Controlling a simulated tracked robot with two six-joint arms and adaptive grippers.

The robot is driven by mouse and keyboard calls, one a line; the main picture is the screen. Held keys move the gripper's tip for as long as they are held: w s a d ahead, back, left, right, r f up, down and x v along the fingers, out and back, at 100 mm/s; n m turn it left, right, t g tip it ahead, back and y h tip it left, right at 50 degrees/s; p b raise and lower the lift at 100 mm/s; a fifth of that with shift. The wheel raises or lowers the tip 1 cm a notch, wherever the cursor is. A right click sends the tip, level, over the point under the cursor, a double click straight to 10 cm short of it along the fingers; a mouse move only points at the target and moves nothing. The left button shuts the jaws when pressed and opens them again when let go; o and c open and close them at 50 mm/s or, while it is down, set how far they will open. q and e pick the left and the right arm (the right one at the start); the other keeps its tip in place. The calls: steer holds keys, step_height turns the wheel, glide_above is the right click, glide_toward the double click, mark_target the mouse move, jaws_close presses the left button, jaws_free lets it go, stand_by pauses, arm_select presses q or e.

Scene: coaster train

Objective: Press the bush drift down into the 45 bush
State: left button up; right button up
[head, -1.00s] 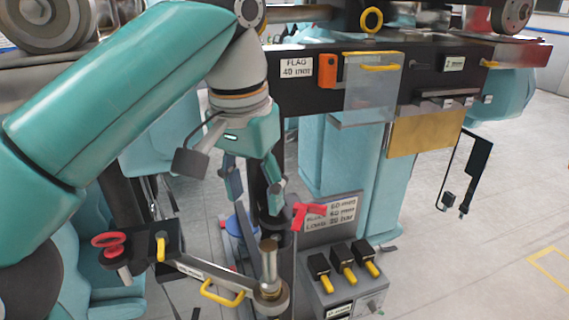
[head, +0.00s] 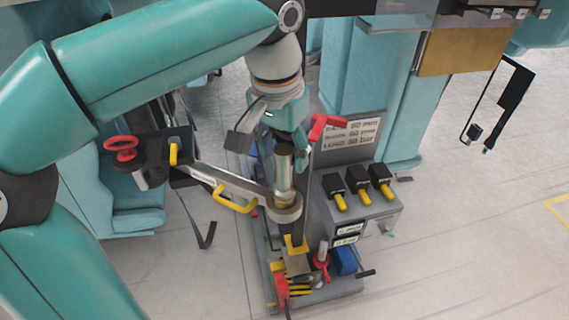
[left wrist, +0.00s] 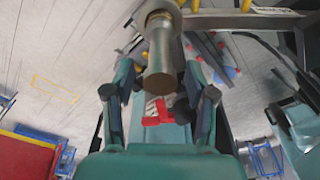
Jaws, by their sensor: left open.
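The bush drift (head: 284,168), a grey metal cylinder, stands upright in a round ring (head: 287,214) at the end of a swing arm. A brass-coloured collar (head: 285,202), apparently the bush, shows at its foot. How deep the drift sits is hard to tell. My left gripper (head: 283,135) is close to the drift's top, its fingers partly hidden in the head view. In the left wrist view the open fingers (left wrist: 158,108) are spread and empty, with the drift (left wrist: 161,58) pointing toward the space between them. My right gripper is not in view.
The swing arm (head: 228,180) carries a yellow handle (head: 236,202). A red lever (head: 325,126) is close to the gripper. A box with black-and-yellow switches (head: 350,190) stands right of the ring. Below is a base with yellow and red parts (head: 297,265).

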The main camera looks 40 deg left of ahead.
mark_target(283, 176)
arm_select(q)
steer(key=shift+w+f, duration=0.15)
steer(key=shift+f, duration=1.2)
jaws_close()
